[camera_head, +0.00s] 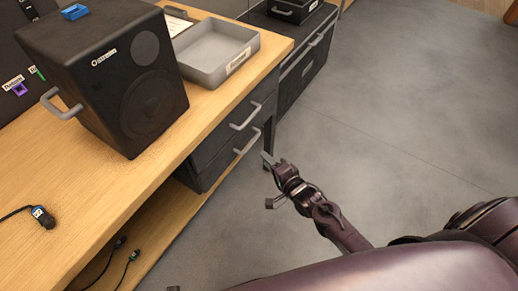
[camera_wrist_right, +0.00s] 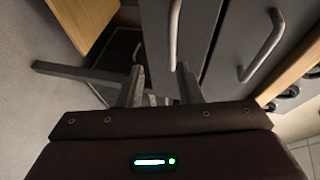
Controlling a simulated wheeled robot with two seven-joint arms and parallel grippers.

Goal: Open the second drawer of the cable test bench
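The bench has two dark drawers with grey bar handles, both looking shut in the head view: an upper handle (camera_head: 246,117) and a lower handle (camera_head: 248,142). My right gripper (camera_head: 271,163) is just in front of and below the lower handle. In the right wrist view my right gripper (camera_wrist_right: 158,88) has its two fingers apart with nothing held. There the lower handle (camera_wrist_right: 173,35) is ahead of the fingers, its near end close to the right-hand finger; I cannot tell if they touch. The upper handle (camera_wrist_right: 265,42) is farther right. My left gripper is not seen.
A black speaker (camera_head: 112,75), a grey tray (camera_head: 218,52) and a small cable connector (camera_head: 43,217) are on the wooden bench top (camera_head: 110,185). A dark cabinet (camera_head: 300,75) stands beyond the drawers. The grey floor (camera_head: 400,110) to the right is clear.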

